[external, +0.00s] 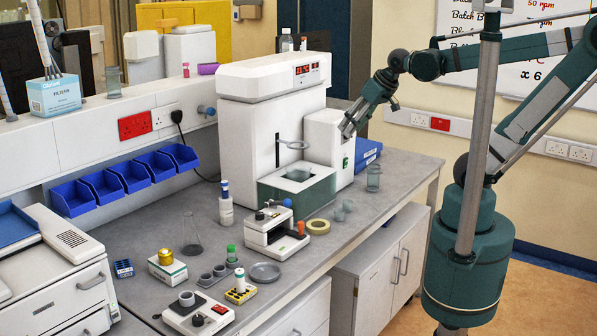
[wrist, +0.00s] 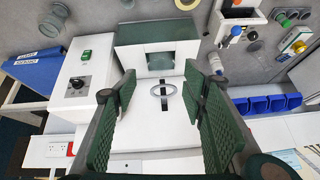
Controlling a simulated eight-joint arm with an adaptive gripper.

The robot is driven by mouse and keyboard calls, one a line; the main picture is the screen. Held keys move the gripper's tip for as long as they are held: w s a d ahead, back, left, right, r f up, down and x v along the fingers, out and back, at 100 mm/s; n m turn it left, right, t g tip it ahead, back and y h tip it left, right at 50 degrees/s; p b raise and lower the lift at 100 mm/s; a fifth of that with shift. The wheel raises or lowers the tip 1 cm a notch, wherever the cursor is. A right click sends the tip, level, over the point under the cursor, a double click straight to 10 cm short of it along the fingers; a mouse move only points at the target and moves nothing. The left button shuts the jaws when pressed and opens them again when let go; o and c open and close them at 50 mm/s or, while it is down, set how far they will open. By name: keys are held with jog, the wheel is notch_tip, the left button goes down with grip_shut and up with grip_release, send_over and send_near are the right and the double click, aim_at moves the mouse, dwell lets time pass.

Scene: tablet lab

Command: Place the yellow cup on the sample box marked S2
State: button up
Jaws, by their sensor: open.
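Any S2 marking is too small to read. In the wrist view, a small yellow round thing (wrist: 299,47) on a white, green-edged base near the right edge looks like the same cup. My gripper (external: 348,128) is high beside the tall white machine, far to the right of the cup. In the wrist view its green ridged fingers (wrist: 160,85) are wide apart with nothing held between them.
The white machine (external: 262,130) with a ring holder stands below and beside my gripper. A glass flask (external: 192,238), a bottle (external: 226,207) and a white instrument (external: 272,236) stand between gripper and cup. Blue bins (external: 130,175) line the wall. A grey dish (external: 265,272) lies near the front edge.

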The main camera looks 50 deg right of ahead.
jog(key=shift+n+t, duration=0.3)
jog(key=shift+n, duration=0.2)
jog(key=s+d+f, duration=0.1)
jog(key=s, duration=0.1)
jog(key=s+d+f, duration=0.1)
jog(key=shift+s+d+f, duration=0.3)
jog(key=shift+s+f, duration=0.05)
jog(key=shift+s, duration=0.05)
notch_tip(320, 180, down, 10)
jog(key=b, duration=1)
jog(key=shift+f, duration=0.15)
